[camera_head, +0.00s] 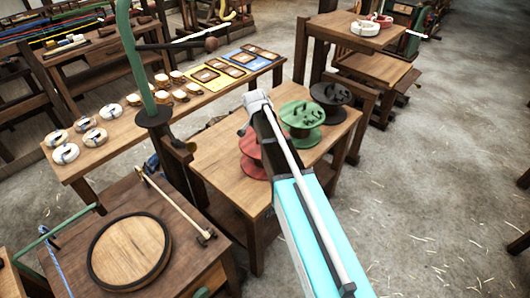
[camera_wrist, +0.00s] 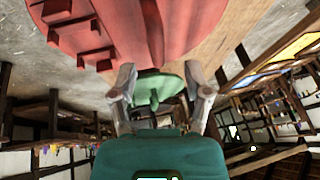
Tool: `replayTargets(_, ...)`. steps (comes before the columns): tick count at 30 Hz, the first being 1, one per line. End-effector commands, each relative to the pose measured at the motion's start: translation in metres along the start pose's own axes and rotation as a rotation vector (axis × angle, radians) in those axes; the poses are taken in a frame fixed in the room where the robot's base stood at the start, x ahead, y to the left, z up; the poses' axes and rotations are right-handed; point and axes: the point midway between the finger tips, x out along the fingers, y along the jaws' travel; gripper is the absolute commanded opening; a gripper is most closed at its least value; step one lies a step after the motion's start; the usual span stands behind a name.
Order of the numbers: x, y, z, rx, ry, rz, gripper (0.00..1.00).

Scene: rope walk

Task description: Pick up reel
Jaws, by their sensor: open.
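Three reels stand on a wooden table in the head view: a red reel (camera_head: 250,165), a green reel (camera_head: 302,116) and a dark reel (camera_head: 331,99). My arm covers part of the red reel. In the wrist view the red reel (camera_wrist: 140,25) fills the top, very close to my gripper (camera_wrist: 160,75). My gripper is open, its two fingers apart with nothing held. The green reel (camera_wrist: 152,88) shows beyond, between the fingers. I cannot tell whether a finger touches the red reel.
The reels' table (camera_head: 212,160) has bare wood at its left. A long table (camera_head: 118,120) behind holds white coils, small spools and framed cards. A table with a round wooden lid (camera_head: 130,250) stands front left. The floor at right is open.

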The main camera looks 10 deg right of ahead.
Motion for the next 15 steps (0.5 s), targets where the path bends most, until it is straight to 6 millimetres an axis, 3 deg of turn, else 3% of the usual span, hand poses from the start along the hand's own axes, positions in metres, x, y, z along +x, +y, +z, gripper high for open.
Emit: replayTargets(15,0.035,0.003,-0.003,0.000,0.000,0.000,0.62)
